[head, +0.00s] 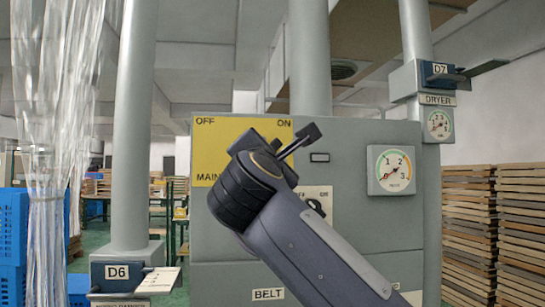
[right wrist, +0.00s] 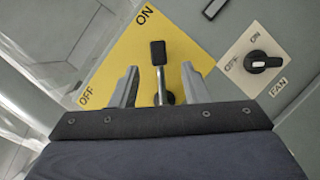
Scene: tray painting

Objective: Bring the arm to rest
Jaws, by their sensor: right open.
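A yellow main switch plate (head: 212,158), marked OFF at left and ON at right, is on a grey cabinet. It also shows in the right wrist view (right wrist: 110,62). Its lever (head: 311,132), a metal rod with a black knob, leans toward the ON side in the head view. My right gripper (right wrist: 160,84) is open in front of the plate. In the right wrist view the lever's rod (right wrist: 162,84) stands between the two spread fingers, with gaps on both sides. In the head view my right wrist hides part of the plate. My left gripper is out of view.
The grey cabinet (head: 230,240) also carries a fan knob (right wrist: 262,63) and a gauge (head: 391,170). A D7 dryer switch (head: 440,74) is at upper right and a D6 box (head: 118,276) at lower left. A clear strip curtain (head: 45,130) hangs at left. Stacked boards (head: 520,230) stand at right.

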